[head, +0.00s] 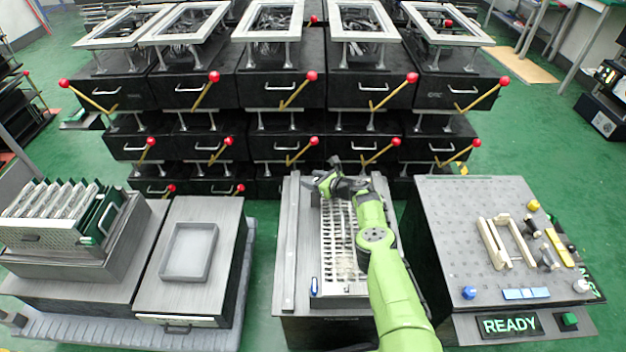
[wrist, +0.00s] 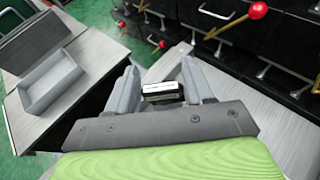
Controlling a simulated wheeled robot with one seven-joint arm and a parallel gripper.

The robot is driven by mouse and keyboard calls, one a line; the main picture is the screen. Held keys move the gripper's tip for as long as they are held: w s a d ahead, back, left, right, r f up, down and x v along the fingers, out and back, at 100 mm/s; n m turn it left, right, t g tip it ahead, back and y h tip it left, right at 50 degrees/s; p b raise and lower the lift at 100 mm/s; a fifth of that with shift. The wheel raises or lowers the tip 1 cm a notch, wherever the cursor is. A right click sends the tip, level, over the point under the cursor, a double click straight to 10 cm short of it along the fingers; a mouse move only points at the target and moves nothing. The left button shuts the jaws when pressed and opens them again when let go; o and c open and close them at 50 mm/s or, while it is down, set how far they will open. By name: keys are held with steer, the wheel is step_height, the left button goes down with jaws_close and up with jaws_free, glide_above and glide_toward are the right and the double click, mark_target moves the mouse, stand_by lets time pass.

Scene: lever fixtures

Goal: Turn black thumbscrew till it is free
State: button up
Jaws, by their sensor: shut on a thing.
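My gripper (head: 326,186) is at the far end of the middle bench, over the top of the slotted metal rack (head: 340,245). In the wrist view its two grey fingers (wrist: 158,72) stand apart with a small black-and-white piece (wrist: 162,92) between them. I cannot tell whether this piece is the black thumbscrew, and my gripper and arm hide that spot in the head view. A small dark knob (head: 571,247) sits near the right edge of the pegboard bench, away from my gripper; its exact shape is too small to tell.
The pegboard bench (head: 450,230) at right holds a cream frame (head: 507,243), a yellow knob (head: 533,205) and a blue knob (head: 469,292). An empty grey tray (head: 190,279) is on the left bench. Black cabinets with red-tipped levers (head: 311,76) stand close behind my gripper.

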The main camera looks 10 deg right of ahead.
steer(key=shift+s+d+f, duration=0.1)
steer(key=shift+d, duration=0.1)
steer(key=o, duration=1)
steer(key=shift+s, duration=0.1)
steer(key=shift+c, duration=0.2)
steer(key=shift+s+d+r+p, duration=0.25)
steer(key=shift+s+r+p, duration=0.15)
steer(key=shift+p, duration=0.85)
steer(key=p+v, duration=1.4)
steer(key=shift+d+r, duration=0.15)
steer(key=shift+s, duration=0.25)
steer(key=shift+d, duration=0.1)
steer(key=shift+c, duration=0.4)
